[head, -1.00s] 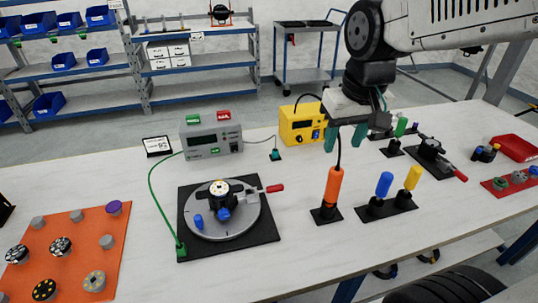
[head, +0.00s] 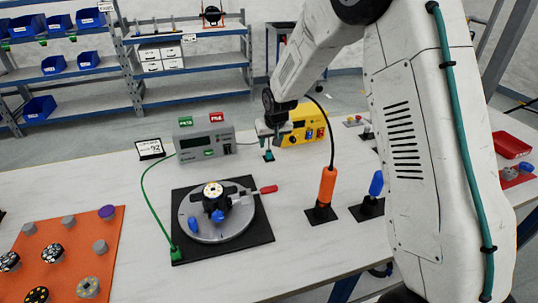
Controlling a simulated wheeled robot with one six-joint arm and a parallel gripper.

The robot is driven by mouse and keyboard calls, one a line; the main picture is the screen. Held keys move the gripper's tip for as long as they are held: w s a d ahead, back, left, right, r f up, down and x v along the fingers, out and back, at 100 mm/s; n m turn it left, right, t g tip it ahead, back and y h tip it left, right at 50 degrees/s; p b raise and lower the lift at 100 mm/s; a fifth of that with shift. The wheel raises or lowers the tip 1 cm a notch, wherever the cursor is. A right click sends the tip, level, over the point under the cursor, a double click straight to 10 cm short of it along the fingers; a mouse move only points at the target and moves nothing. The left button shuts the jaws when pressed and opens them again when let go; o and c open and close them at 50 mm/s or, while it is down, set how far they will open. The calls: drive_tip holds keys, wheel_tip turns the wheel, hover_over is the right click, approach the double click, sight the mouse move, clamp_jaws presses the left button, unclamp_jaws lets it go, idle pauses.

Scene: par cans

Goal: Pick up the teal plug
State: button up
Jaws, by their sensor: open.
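The grey meter (head: 205,140) stands close on the left and the yellow box (head: 305,126) close on the right. An orange-handled tool (head: 327,186) stands in front. A round fixture on a black plate (head: 250,237) is at front left.

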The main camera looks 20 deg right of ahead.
sight(269, 151)
drive_tip(key=x, duration=0.6)
drive_tip(key=shift+w+d+f, duration=0.1)
drive_tip(key=shift+f, duration=0.2)
clamp_jaws()
